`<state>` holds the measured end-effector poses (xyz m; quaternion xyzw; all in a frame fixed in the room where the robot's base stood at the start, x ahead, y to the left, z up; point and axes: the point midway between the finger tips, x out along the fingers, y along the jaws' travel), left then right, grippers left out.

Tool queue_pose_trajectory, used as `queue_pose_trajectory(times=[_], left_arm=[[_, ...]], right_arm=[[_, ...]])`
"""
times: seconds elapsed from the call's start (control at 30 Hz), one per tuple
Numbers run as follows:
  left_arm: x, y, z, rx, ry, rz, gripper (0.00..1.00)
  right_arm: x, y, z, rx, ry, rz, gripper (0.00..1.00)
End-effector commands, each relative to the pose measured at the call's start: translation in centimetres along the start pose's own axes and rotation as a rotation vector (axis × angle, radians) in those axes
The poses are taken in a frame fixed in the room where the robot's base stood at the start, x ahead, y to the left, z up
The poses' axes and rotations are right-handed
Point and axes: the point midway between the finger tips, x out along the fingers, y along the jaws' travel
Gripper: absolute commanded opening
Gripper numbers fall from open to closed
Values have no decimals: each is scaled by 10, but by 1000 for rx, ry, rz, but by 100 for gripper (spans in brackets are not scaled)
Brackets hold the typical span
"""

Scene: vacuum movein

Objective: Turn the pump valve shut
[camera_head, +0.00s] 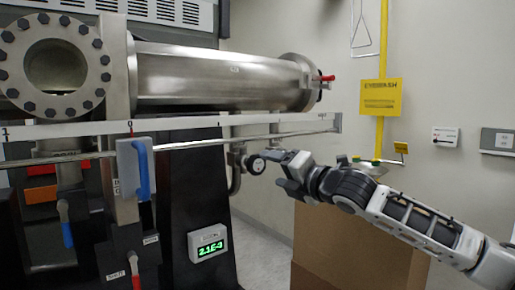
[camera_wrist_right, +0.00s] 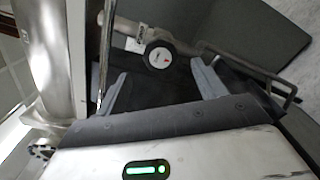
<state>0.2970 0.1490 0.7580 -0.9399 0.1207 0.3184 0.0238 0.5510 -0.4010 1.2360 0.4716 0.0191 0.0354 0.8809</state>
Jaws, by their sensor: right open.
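A round black knob (camera_head: 255,164) with a white face sits on a metal pipe fitting below the long rail, and looks like the pump valve. In the right wrist view the knob (camera_wrist_right: 160,55) shows its white face with a small red mark. A white label is beside it, too small to read. My right gripper (camera_head: 278,171) is open just right of the knob in the head view. In the right wrist view the gripper (camera_wrist_right: 160,84) has its fingers apart, with the knob beyond and between them. Nothing is held. My left gripper is out of view.
A large steel chamber (camera_head: 215,78) runs above the rail (camera_head: 280,129). Blue levers (camera_head: 141,168) and a red lever (camera_head: 134,268) are at left. A green display (camera_head: 209,243) reads 2.1E-3. A brown box-like stand (camera_head: 345,245) is below my right arm. A yellow eyewash sign (camera_head: 380,97) is behind.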

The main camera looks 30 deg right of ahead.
Motion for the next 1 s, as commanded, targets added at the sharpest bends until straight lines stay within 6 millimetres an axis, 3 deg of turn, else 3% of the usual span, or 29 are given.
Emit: queue_pose_trajectory(times=[0.2,0.4,0.83,1.0], left_arm=[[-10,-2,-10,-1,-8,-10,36],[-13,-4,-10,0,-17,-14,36],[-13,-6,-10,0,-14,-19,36],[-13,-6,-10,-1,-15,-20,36]], right_arm=[[41,3,4,10,-4,2,70],[68,1,3,3,-3,0,70],[77,-1,1,0,-2,-1,70],[77,-1,1,0,-2,-1,25]])
